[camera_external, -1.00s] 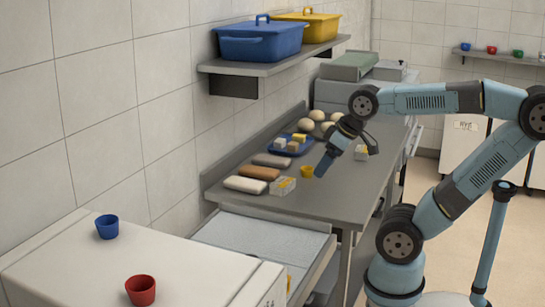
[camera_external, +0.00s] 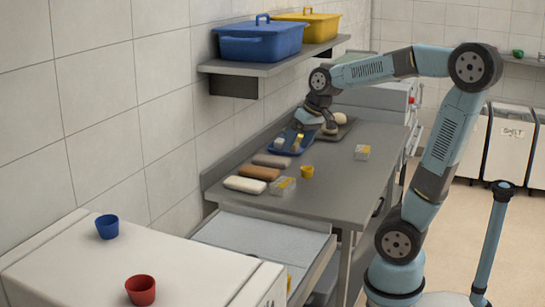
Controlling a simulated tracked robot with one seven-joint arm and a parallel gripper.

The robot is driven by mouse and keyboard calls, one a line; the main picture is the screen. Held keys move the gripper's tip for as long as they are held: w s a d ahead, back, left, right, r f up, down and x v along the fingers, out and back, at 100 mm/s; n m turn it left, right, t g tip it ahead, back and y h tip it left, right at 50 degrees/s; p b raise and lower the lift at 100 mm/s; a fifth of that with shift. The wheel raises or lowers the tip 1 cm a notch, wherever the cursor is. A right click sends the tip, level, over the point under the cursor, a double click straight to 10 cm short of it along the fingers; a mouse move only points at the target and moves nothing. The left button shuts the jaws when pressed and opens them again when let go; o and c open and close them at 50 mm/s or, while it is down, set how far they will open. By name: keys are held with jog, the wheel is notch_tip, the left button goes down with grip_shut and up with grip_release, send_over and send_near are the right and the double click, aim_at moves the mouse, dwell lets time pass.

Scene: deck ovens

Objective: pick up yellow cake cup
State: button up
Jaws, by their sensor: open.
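The small yellow cake cup (camera_external: 307,171) stands on the grey counter, to the right of the long loaves. My gripper (camera_external: 297,145) is open over the blue tray (camera_external: 280,151), farther back along the counter and apart from the cup. The gripper partly hides the tray and the small blocks on it. I cannot tell whether the fingers touch a block.
Three long loaves (camera_external: 259,173) lie left of the cup. A small white-and-yellow box (camera_external: 283,187) sits in front of it, and another (camera_external: 362,152) stands to the right. Bins (camera_external: 262,42) sit on the shelf above.

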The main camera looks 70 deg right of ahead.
jog(key=w+d+f+m+g+h, duration=0.1)
jog(key=w+d+f+m, duration=0.2)
jog(key=d, duration=0.5)
jog(key=w+d+f+m, duration=0.1)
jog(key=w+d+f, duration=0.1)
jog(key=w+d, duration=0.5)
jog(key=m+g+h, duration=0.2)
jog(key=m, duration=0.1)
send_near(307, 168)
jog(key=f, duration=0.3)
jog(key=shift+w+a+f, duration=0.2)
jog(key=shift+a+f, duration=0.05)
jog(key=shift+f, duration=0.05)
jog(key=shift+s+a+x, duration=0.1)
jog(key=shift+a+x, duration=0.05)
jog(key=shift+x, duration=1.2)
jog(key=shift+s+a+x, duration=0.1)
jog(key=shift+s+x, duration=0.05)
jog(key=shift+x, duration=1.2)
jog(key=shift+f, duration=0.1)
jog(key=shift+c, duration=0.3)
jog(key=c, duration=1)
